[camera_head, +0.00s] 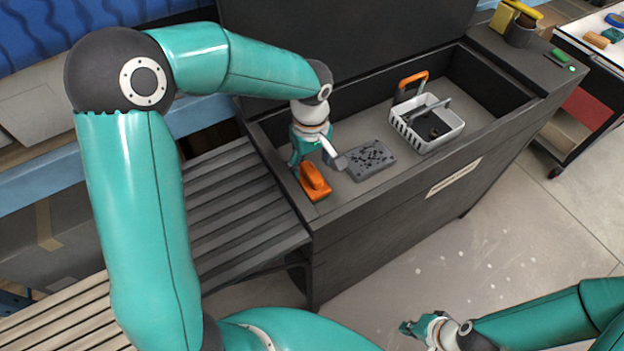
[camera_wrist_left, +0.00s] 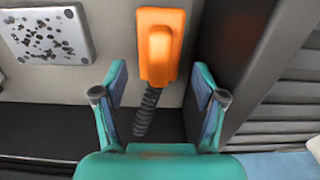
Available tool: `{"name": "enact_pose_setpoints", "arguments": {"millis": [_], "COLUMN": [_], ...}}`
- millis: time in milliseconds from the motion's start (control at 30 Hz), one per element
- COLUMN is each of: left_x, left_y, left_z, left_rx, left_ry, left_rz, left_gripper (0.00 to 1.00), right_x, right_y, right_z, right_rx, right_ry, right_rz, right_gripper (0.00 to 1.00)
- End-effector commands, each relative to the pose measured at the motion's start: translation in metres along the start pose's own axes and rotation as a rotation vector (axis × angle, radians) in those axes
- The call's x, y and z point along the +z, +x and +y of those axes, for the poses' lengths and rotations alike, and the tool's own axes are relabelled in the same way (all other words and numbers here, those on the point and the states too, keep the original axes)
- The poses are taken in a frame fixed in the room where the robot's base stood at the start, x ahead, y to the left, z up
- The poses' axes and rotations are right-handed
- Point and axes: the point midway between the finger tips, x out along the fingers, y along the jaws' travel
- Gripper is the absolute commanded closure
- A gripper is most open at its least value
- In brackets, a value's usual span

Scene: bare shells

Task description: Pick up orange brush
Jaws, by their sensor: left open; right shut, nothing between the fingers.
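The orange brush (camera_head: 315,181) lies in the near left corner of the dark open-topped bench. In the left wrist view the orange brush (camera_wrist_left: 160,48) has a raised grip, and a black coiled part (camera_wrist_left: 146,112) runs from its lower end. My left gripper (camera_head: 312,158) is open just above and behind the brush in the head view. In the left wrist view its fingers (camera_wrist_left: 160,86) stand on either side of the coiled part, with the orange body beyond the tips; nothing is held. My right gripper (camera_head: 409,327) is shut and empty, low at the bottom right, away from the bench.
A grey plate with dark spots (camera_head: 368,160) lies right of the brush. A white basket (camera_head: 428,134) with dark contents stands farther right, with an orange handle (camera_head: 412,79) behind it. The bench's walls (camera_head: 325,213) bound the brush; a ribbed conveyor (camera_head: 235,200) adjoins on the left.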

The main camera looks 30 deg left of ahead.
Motion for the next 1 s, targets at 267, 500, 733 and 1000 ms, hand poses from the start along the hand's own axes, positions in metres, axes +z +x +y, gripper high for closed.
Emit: {"name": "enact_pose_setpoints", "arguments": {"millis": [267,500,733,1000], "left_x": [0.001,0.000,0.000,0.000], "left_y": [0.035,0.055,0.055,0.055], "left_z": [-0.002,-0.001,-0.001,-0.001], "left_rx": [-0.006,-0.001,-0.001,-0.001], "left_ry": [0.000,-0.001,-0.001,-0.001], "left_rz": [-0.003,0.000,0.000,0.000], "left_gripper": [0.29,0.29,0.34,0.79], "right_x": [0.000,0.000,0.000,0.000], "right_y": [-0.002,-0.003,-0.003,-0.003], "right_z": [-0.001,-0.001,-0.001,-0.001], "right_rx": [0.000,0.000,0.000,0.000], "right_ry": [0.000,0.000,0.000,0.000], "right_rz": [0.000,0.000,0.000,0.000], "right_gripper": [1.00,1.00,1.00,1.00]}}
